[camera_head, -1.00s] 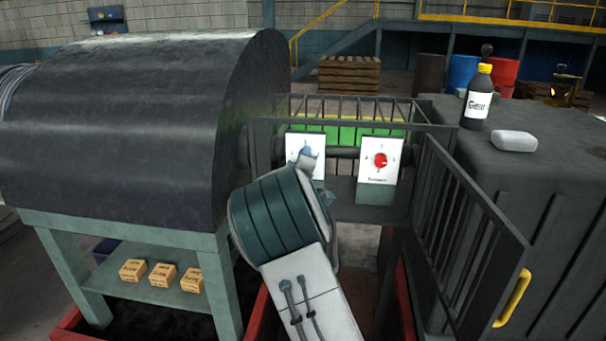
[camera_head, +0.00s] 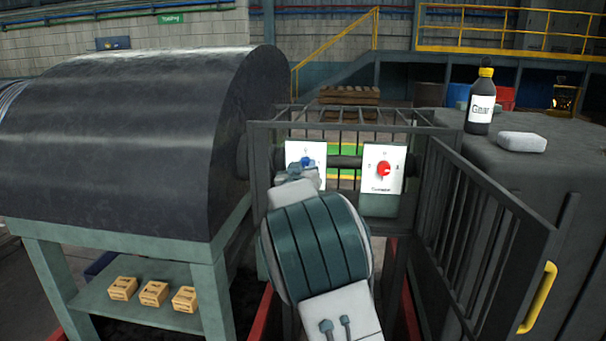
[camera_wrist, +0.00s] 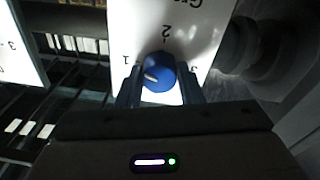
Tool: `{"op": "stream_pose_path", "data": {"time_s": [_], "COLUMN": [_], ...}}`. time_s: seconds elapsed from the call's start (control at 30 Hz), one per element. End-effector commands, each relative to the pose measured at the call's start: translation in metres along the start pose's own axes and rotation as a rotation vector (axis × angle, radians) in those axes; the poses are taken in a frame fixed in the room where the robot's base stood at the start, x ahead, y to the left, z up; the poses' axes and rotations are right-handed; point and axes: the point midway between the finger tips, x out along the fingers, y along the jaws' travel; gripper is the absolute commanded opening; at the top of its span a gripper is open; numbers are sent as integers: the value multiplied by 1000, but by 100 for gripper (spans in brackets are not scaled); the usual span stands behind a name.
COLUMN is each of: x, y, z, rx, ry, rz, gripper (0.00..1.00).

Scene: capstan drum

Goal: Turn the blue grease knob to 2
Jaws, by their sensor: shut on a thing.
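The blue grease knob (camera_head: 306,162) sits on a white plate (camera_head: 318,149) on the left of the caged panel. In the wrist view the blue knob (camera_wrist: 159,73) lies between the two fingers of my gripper (camera_wrist: 160,77), which is shut on it. The plate (camera_wrist: 190,20) appears upside down there, with 1 at left, 2 at the top and 3 at right. A short white mark on the knob's left part lies on the side of the 1, away from the 2. In the head view my gripper (camera_head: 299,171) is at the knob and partly covers the plate.
A second white plate with a red knob (camera_head: 383,168) is just to the right. An open barred gate (camera_head: 480,235) with a yellow handle stands right of the panel. A large dark drum (camera_head: 130,150) is at left. A bottle (camera_head: 481,105) stands on the grey cabinet.

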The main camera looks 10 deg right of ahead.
Motion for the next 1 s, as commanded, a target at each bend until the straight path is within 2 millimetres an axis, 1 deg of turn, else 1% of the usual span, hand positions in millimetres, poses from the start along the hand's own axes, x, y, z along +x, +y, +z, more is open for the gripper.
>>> {"op": "stream_pose_path", "data": {"time_s": [0.03, 1.0], "x": [0, 0], "y": [0, -1], "z": [3, 1], "rx": [44, 941], "ry": [-5, -48], "rz": [3, 65], "gripper": [11, 11]}}
